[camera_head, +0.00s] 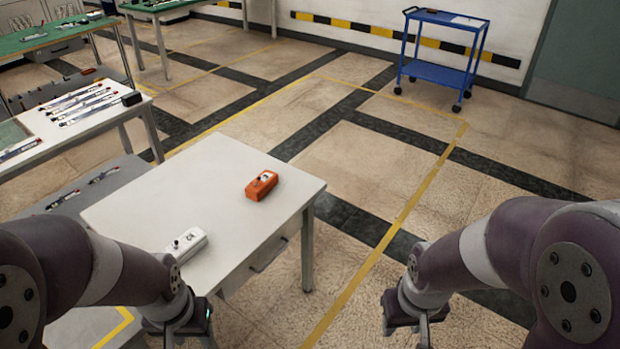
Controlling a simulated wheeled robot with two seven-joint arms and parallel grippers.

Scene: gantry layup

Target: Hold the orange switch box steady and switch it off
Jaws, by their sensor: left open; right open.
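The orange switch box (262,186) lies on the white table (215,240), near its far right corner. A pale switch or button part shows on its top; its setting is too small to tell. A white switch box (187,245) with a dark knob lies on the same table, nearer to me on the left. My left gripper (190,338) is low at the bottom edge, in front of the table and apart from both boxes. My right gripper (408,335) is over the floor to the right of the table, far from the orange box. Both are open; their fingertips are partly cut off by the frame.
Another white table (85,133) with several tools stands at the left. Green-topped benches (60,34) are behind it. A blue cart (440,72) stands at the back right by the wall. The tabletop around the orange box is clear, and the floor right of the table is free.

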